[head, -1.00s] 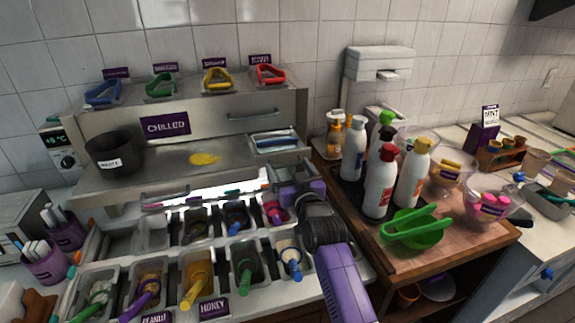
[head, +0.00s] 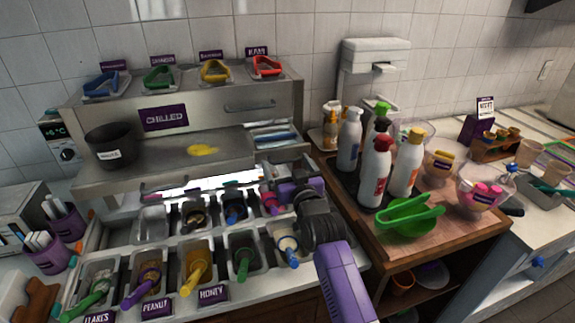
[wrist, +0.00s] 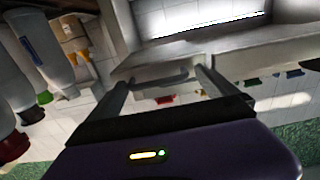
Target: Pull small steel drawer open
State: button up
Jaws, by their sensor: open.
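Topping tubs with coloured spoons fill the counter below. Several bottles (head: 375,172) and green tongs (head: 410,213) stand close right of my arm. Coloured tongs lie on top of the unit.

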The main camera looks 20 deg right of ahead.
jog(key=s+b, duration=0.1)
jog(key=s, duration=0.6)
jog(key=shift+s, duration=0.4)
